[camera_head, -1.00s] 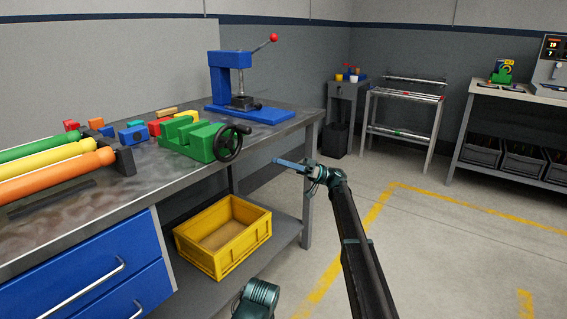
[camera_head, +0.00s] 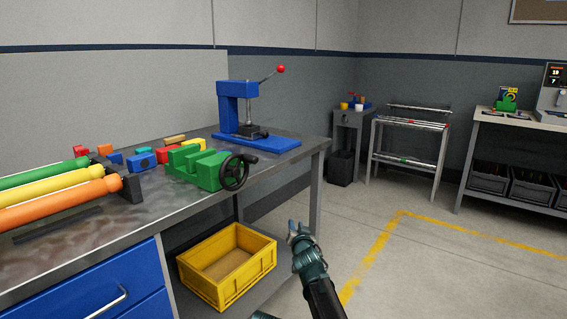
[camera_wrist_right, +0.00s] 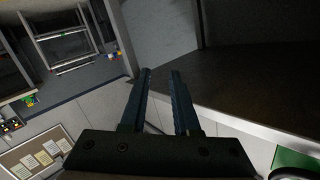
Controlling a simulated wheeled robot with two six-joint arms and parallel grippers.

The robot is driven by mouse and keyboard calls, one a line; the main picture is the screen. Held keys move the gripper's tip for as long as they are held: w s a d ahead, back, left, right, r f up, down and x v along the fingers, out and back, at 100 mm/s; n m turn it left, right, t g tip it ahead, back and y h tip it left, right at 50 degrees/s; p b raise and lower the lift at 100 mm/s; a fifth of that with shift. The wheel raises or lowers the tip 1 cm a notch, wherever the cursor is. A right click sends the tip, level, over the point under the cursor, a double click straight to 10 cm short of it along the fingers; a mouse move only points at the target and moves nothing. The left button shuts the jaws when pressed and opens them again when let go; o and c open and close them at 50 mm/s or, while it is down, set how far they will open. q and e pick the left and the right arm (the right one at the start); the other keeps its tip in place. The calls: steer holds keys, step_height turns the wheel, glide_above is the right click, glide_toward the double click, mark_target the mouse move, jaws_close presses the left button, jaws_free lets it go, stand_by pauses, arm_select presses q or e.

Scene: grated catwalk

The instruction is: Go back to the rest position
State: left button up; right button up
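My right gripper (camera_head: 297,230) is in front of the workbench's right end in the head view, over the floor beside the yellow crate. Its two fingers (camera_wrist_right: 161,75) show in the right wrist view, apart with a narrow gap and nothing between them. My right arm comes up from the bottom edge of the head view. My left gripper is out of view.
The metal workbench (camera_head: 75,251) carries a green vise (camera_head: 200,170), a blue press (camera_head: 235,105), coloured rollers (camera_head: 60,190) and blocks. A yellow crate (camera_head: 262,280) sits on its lower shelf. Open floor (camera_head: 450,275) lies to the right.

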steer(key=s+d+f+n+g+h, duration=0.1)
steer(key=s+f+g, duration=0.3)
steer(key=s+f, duration=0.45)
steer(key=s+d+f+n+g+h, duration=0.15)
steer(key=s+f+g, duration=0.4)
steer(key=s, duration=0.65)
steer(key=s+f+n+g, duration=0.2)
steer(key=s+g, duration=0.2)
steer(key=s, duration=0.8)
steer(key=s+f+n+g, duration=0.2)
steer(key=s+f+g, duration=0.1)
steer(key=s, duration=0.8)
step_height(320, 180, up, 38)
steer(key=p, duration=3.7)
steer(key=shift+w+a+p, duration=0.3)
steer(key=shift+a+p, duration=0.05)
steer(key=shift+a, duration=0.05)
